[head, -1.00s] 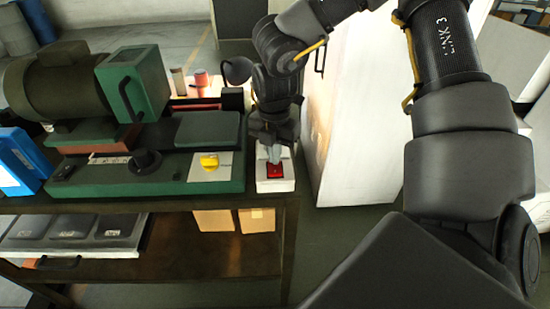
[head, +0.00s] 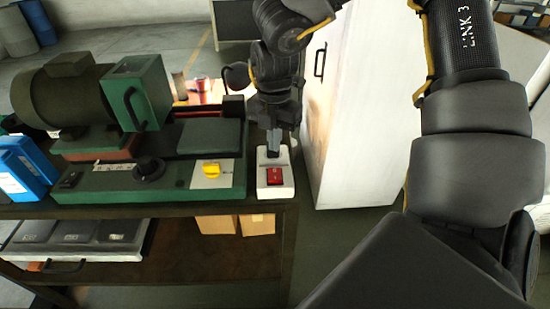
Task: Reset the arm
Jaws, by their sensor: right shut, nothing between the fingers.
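My right gripper (head: 273,147) points down above the back part of a small white switch box. It is shut and empty. The white switch box (head: 286,190) stands at the right end of the bench top and carries a red rocker switch (head: 275,178). The fingertips are just behind the red switch and look apart from it. My left gripper is not in view.
A blue binder (head: 22,165) is at far left. A white cabinet (head: 355,130) stands close right of the arm. Cardboard boxes (head: 257,224) sit on the lower shelf.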

